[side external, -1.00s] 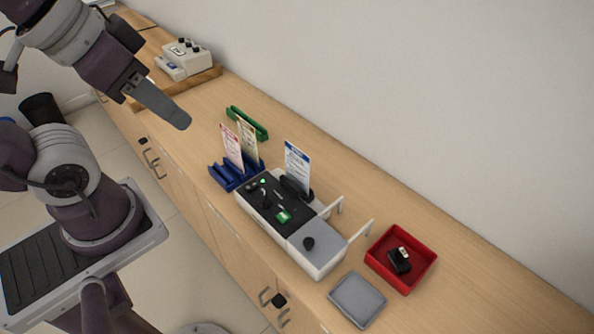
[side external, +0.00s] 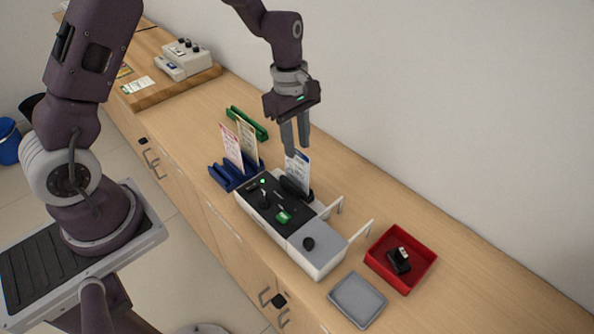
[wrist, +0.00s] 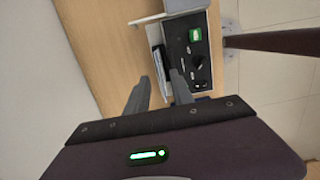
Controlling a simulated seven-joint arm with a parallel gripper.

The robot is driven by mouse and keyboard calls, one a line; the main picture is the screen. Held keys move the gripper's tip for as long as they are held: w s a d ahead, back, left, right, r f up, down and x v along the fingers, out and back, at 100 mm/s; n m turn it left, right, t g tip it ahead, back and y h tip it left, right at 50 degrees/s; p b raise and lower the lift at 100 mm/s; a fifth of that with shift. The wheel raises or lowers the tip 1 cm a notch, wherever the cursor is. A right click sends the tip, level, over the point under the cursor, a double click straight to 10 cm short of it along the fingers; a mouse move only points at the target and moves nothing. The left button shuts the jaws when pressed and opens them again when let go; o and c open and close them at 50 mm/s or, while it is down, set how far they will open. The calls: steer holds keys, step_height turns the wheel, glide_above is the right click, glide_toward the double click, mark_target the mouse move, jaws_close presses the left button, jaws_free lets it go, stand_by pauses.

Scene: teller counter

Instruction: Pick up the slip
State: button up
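A white slip with a blue header (side external: 299,175) stands upright in a dark holder (side external: 296,189) on the back edge of the counter machine (side external: 316,260). A pink-printed slip (side external: 231,146) and a yellowish slip (side external: 247,142) stand in a blue rack (side external: 226,178) to its left. My gripper (side external: 297,151) points down by the top of the blue-headed slip and overlaps it in the side view. The fingers are apart with nothing visibly held. In the wrist view my gripper (wrist: 157,88) shows a gap between its fingers, with a pale upright edge beyond.
A red tray (side external: 375,265) with a black stamp-like item and a grey tray (side external: 357,300) lie at the right. A green rack (side external: 247,122) sits behind the blue rack. White posts rise from the machine's back edge.

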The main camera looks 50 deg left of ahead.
mark_target(297, 168)
step_height(297, 168, down, 3)
steer(key=shift+s+d+r, duration=0.1)
steer(key=shift+d+r, duration=0.05)
jaws_close()
stand_by(1.3)
